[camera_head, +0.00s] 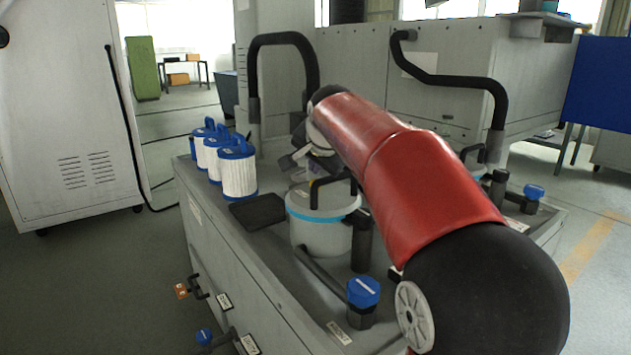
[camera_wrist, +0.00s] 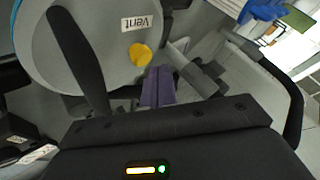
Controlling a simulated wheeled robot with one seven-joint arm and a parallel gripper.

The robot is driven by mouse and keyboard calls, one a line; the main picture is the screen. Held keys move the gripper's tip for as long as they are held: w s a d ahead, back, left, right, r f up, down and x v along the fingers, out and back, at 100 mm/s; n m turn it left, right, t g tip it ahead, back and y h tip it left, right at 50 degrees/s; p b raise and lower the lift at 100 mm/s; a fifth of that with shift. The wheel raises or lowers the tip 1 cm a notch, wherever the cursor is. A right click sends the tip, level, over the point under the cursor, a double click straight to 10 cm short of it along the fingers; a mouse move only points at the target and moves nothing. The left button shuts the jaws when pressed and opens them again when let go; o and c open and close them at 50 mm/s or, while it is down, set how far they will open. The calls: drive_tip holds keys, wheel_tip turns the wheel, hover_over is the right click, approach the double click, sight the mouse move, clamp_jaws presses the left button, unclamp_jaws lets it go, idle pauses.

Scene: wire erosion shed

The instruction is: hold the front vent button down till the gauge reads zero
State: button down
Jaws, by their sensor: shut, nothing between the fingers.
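The front canister (camera_head: 322,228), grey with a teal band and a black handle, stands on the grey cabinet top in the head view. In the wrist view its round grey lid (camera_wrist: 60,30) carries a "Vent" label (camera_wrist: 141,23) and a yellow button (camera_wrist: 140,54). My gripper (camera_wrist: 158,72) is shut and empty, its purple fingertips just beside and below the button in the picture. I cannot tell whether they touch it. In the head view my red arm reaches over the canister, and the button is hidden. I can make out no gauge in either view.
White filters with blue tops (camera_head: 239,178) stand on the cabinet's left side, near a black tray (camera_head: 258,212). A blue-capped valve (camera_head: 363,292) stands in front of the canister. A black hose (camera_head: 283,40) arches behind. A second canister is mostly hidden behind my arm.

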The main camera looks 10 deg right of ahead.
idle(0.3)
drive_tip(key=shift+f+b, duration=0.3)
drive_tip(key=shift+f, duration=0.1)
drive_tip(key=shift+f+b, duration=0.6)
drive_tip(key=shift+f, duration=0.5)
idle(1.3)
drive_tip(key=shift+a+r, duration=0.1)
idle(1.6)
drive_tip(key=shift+w+a+r+p, duration=0.1)
drive_tip(key=shift+w+r+p, duration=0.05)
drive_tip(key=shift+r+p, duration=0.8)
drive_tip(key=shift+r, duration=0.1)
wheel_tip(320, 180, up, 5)
drive_tip(key=p, duration=0.4)
drive_tip(key=shift+r+p, duration=0.15)
drive_tip(key=shift+p, duration=0.15)
